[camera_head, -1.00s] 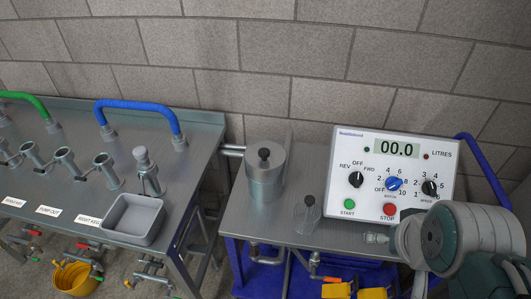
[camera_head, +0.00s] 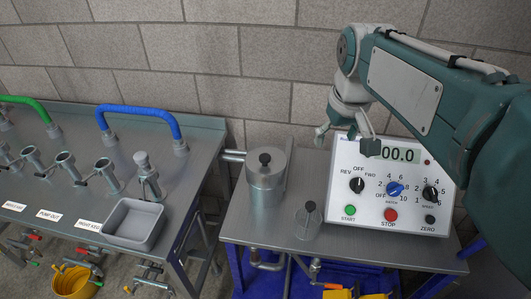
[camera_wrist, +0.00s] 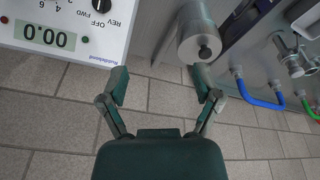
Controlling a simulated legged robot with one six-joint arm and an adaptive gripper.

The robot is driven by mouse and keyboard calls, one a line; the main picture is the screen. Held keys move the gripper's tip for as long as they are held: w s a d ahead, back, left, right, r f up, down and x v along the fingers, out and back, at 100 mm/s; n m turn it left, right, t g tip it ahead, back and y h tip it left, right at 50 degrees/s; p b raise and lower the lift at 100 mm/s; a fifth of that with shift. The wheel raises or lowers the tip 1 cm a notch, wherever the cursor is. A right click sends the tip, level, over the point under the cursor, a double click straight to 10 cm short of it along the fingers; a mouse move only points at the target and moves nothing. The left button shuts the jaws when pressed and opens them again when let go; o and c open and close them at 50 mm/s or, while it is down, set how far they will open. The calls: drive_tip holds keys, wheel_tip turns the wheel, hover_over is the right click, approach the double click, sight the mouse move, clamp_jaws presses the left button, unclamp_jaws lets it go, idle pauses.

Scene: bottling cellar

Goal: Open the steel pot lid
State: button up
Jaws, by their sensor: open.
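The steel pot (camera_head: 266,187) stands upright on the metal table, left of the control panel. Its lid (camera_head: 265,160) is on top, with a dark knob in the middle. In the wrist view the pot (camera_wrist: 202,30) and its dark knob show near the top, just beyond the right finger. My gripper (camera_head: 345,136) is raised in front of the panel's upper left, to the right of the pot and higher than it. In the wrist view my gripper (camera_wrist: 162,92) has its fingers spread, with nothing between them. It is apart from the pot and lid.
The control panel (camera_head: 385,190) stands right of the pot, partly behind my arm. A clear beaker (camera_head: 308,222) with a dark top is in front, between pot and panel. A steel bench (camera_head: 80,125) with a blue hose (camera_head: 140,106) and grey tray (camera_head: 134,223) is at left. A block wall rises behind.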

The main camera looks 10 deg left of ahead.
drive_tip(key=w+a+f+n+g, duration=0.1)
drive_tip(key=w+a+f+n, duration=0.1)
drive_tip(key=w+a, duration=0.5)
drive_tip(key=n+g, duration=0.2)
approach(265, 156)
drive_tip(key=shift+h, duration=0.3)
drive_tip(key=f, duration=0.9)
drive_tip(key=shift+s+a+f, duration=0.2)
drive_tip(key=shift+a+f, duration=0.15)
clamp_jaws()
